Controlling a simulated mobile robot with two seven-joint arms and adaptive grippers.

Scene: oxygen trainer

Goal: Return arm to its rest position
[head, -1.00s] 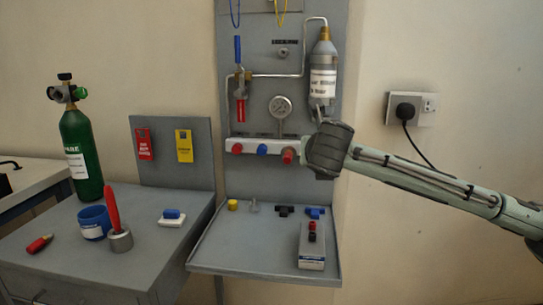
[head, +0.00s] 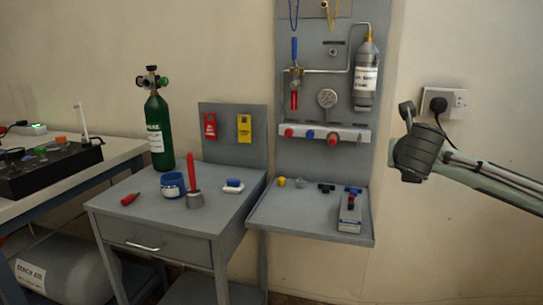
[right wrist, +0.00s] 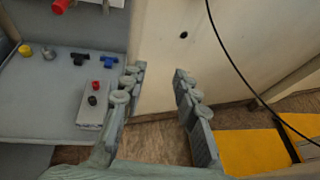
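My right arm comes in from the right in the head view. Its gripper (head: 408,135) hangs in the air in front of the wall, right of the grey panel (head: 310,165) and below the wall socket. In the right wrist view, the right gripper (right wrist: 160,72) has its two fingers spread apart with nothing between them. Wall and floor show through the gap. The panel's tray (head: 290,221) lies to the left of the gripper, and the two are apart. My left gripper is not in view.
A grey box with red and black knobs (head: 349,216) stands on the tray. A green cylinder (head: 159,135) and a blue cup (head: 172,188) stand on the grey cabinet. A black cable (right wrist: 232,65) hangs from the socket (head: 445,103). A yellow area (right wrist: 255,152) is on the floor.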

